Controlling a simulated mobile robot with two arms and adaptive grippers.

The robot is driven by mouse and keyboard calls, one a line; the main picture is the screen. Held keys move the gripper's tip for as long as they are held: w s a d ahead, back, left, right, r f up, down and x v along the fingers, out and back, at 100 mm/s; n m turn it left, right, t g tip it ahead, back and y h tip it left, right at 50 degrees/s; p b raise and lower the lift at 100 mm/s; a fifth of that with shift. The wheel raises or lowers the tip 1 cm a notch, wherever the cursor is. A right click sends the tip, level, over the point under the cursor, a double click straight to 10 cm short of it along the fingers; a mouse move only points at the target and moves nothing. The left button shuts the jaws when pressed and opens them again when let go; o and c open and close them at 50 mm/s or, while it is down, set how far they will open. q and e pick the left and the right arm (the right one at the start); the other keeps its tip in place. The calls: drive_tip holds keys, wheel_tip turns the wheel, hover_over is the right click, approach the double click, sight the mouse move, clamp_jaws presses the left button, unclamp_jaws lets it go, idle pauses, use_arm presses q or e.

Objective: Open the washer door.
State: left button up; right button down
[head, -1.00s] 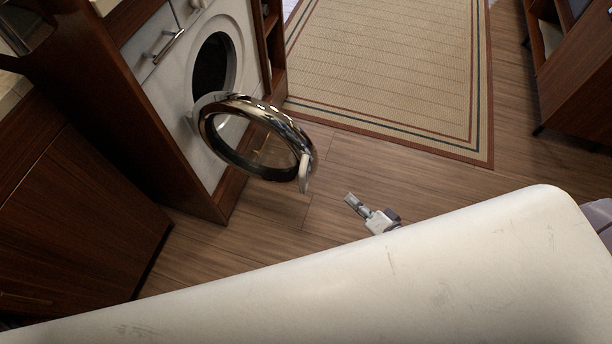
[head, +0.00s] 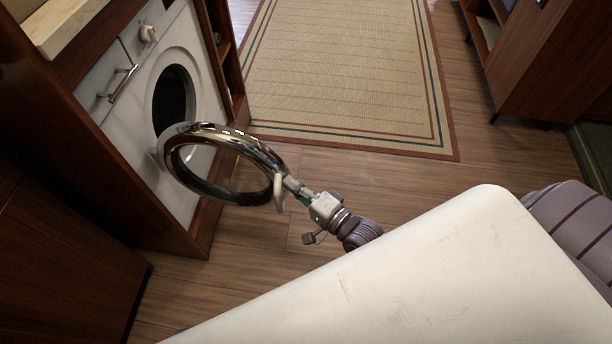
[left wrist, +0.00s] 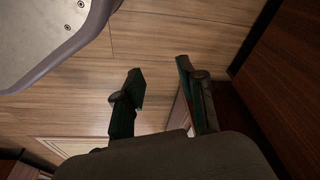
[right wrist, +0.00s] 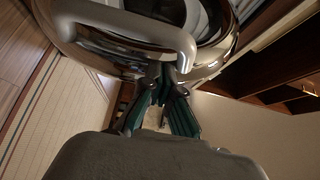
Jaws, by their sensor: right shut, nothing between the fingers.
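The white washer (head: 205,95) stands at the left in the head view, built into dark wood. Its round chrome-rimmed door (head: 232,139) is swung well out from the dark drum opening (head: 172,98). A pale handle (head: 279,193) is on the door's free edge. My right gripper (head: 289,184) is at that edge beside the handle, fingers together with nothing between them. In the right wrist view the handle (right wrist: 130,28) and chrome rim lie just beyond the fingertips (right wrist: 168,72); I cannot tell if they touch. My left gripper (left wrist: 160,82) is open and empty above the floor.
A striped rug (head: 345,75) lies on the wood floor beyond the door. Dark cabinets stand at the left (head: 60,250) and the far right (head: 550,65). My own white body covers the lower right. The floor between door and rug is clear.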

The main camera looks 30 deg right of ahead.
use_arm(q)
drive_tip(key=shift+s+f, duration=0.1)
drive_tip(key=shift+f, duration=0.1)
use_arm(e)
drive_tip(key=shift+s+a+r, duration=0.1)
drive_tip(key=shift+s+a, duration=0.5)
drive_tip(key=shift+a, duration=0.1)
use_arm(q)
drive_tip(key=shift+r, duration=0.1)
use_arm(e)
drive_tip(key=shift+s+a, duration=0.1)
drive_tip(key=shift+s, duration=0.05)
use_arm(q)
drive_tip(key=s+f+p, duration=0.2)
drive_tip(key=s+f, duration=0.3)
drive_tip(key=f, duration=0.1)
drive_tip(key=shift+a+f+g, duration=0.25)
drive_tip(key=shift+a+g, duration=0.05)
drive_tip(key=shift+a, duration=0.1)
use_arm(e)
drive_tip(key=s+a+h, duration=0.1)
drive_tip(key=s+a, duration=0.4)
drive_tip(key=a, duration=0.3)
drive_tip(key=s+a+m+h, duration=0.1)
drive_tip(key=s+a, duration=0.4)
drive_tip(key=a, duration=0.4)
drive_tip(key=shift+a+t, duration=0.25)
drive_tip(key=shift+t, duration=0.15)
drive_tip(key=v, duration=1.2)
